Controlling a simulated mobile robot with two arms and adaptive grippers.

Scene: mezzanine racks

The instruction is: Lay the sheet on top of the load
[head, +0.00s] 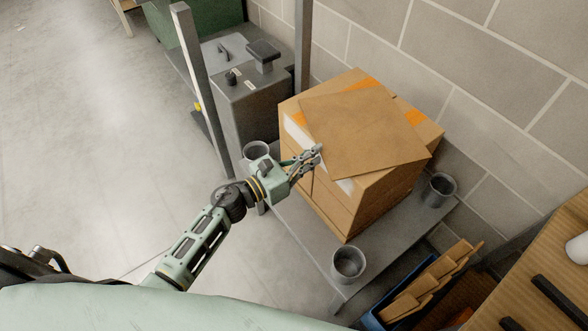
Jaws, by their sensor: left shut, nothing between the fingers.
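The load is a stack of brown cardboard boxes (338,208) on a low grey platform (385,243) beside the block wall. A flat brown sheet (365,125) lies on top of it, turned at an angle to the box edges. White and orange patches of the top show around the sheet. My left gripper (318,156) is shut and empty at the sheet's near left edge; whether it touches the sheet I cannot tell. My right gripper is not in view.
Grey cups stand at the platform's corners, one at the front (348,264) and one at the right (439,190). A grey machine (262,105) and upright posts stand behind. A blue bin (372,321) with cardboard pieces and a wooden surface (560,260) are at lower right. The left floor is clear.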

